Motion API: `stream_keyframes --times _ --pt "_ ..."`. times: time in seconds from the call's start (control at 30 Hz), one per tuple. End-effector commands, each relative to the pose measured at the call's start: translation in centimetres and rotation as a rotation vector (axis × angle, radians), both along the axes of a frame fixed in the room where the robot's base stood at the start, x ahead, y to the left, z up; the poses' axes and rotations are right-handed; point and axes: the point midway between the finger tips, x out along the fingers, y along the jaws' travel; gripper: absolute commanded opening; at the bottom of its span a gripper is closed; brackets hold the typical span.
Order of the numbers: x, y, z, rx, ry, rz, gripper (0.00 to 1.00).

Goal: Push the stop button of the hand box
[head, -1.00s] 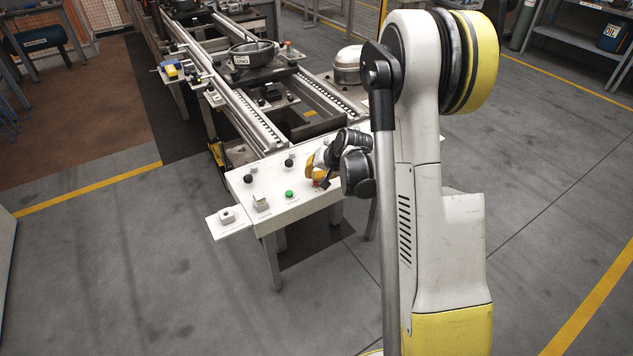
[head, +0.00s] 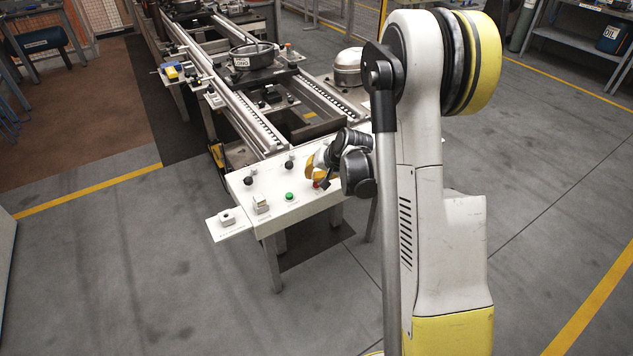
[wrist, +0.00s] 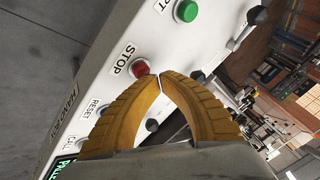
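The hand box (head: 285,213) is a white sloped panel at the near end of the conveyor; it fills the upper left of the wrist view. Its red stop button (wrist: 140,68), labelled STOP, shows in the wrist view just beyond my fingertips. My gripper (wrist: 160,80) has yellow ribbed fingers whose tips meet, with nothing between them. The tips are right beside the red button; I cannot tell whether they touch it. In the head view my gripper (head: 318,178) is at the right part of the panel, and the red button (head: 317,184) is partly hidden by it.
A green button (wrist: 187,10) marked START is near the stop button. A blue RESET button (wrist: 103,110) lies on the other side. Black knobs (head: 248,181) stand on the panel. The conveyor (head: 262,130) runs behind it. The floor in front is clear.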

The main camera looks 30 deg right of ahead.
Motion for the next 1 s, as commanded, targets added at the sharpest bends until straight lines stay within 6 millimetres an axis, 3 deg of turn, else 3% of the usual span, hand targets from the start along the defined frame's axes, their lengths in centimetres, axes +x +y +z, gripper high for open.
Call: stream_keyframes --times 0.53,1.0 --pt "0.0 0.0 1.1 0.0 0.0 0.0 0.0" --pt "0.0 0.0 5.6 0.0 0.0 0.0 0.0"
